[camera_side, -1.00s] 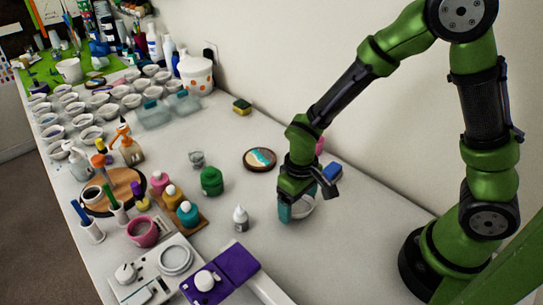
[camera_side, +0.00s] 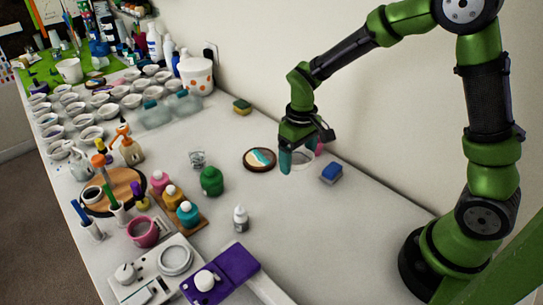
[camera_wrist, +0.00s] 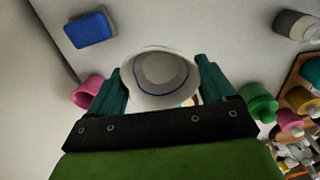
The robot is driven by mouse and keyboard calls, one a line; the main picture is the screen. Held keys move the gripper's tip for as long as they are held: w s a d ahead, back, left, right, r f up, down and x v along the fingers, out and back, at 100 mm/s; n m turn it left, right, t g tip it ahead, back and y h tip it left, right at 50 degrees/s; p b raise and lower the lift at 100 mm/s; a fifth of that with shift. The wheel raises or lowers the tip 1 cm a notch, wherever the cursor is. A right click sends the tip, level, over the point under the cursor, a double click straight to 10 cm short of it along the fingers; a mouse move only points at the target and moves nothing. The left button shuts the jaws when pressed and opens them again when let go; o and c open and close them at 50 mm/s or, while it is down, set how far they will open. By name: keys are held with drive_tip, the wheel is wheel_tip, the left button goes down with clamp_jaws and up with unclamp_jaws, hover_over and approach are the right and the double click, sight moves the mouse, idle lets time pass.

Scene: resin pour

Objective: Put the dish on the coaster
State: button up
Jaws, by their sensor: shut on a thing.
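My gripper (camera_side: 302,160) is shut on a white dish (camera_side: 300,158), which is mostly hidden behind the fingers in the side view. In the wrist view the dish (camera_wrist: 160,78) sits between the two teal fingers, its bowl and a dark blue ring inside showing. The round coaster (camera_side: 259,159), with a dark rim and a teal, white and tan top, lies on the table just left of my gripper in the side view. In the wrist view only a sliver of what may be the coaster shows below the dish. The dish appears held above the table.
A blue sponge (camera_side: 331,172) lies to the right of my gripper, and a pink cup (camera_wrist: 88,92) stands close beside one finger. A green bottle (camera_side: 211,181) and a small white bottle (camera_side: 240,218) stand left and in front. The table's right front is clear.

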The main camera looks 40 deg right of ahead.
hover_over(259, 158)
drive_tip(key=shift+s+d+f, duration=0.1)
drive_tip(key=shift+f, duration=2.25)
drive_tip(key=shift+f, duration=0.1)
drive_tip(key=o, duration=0.9)
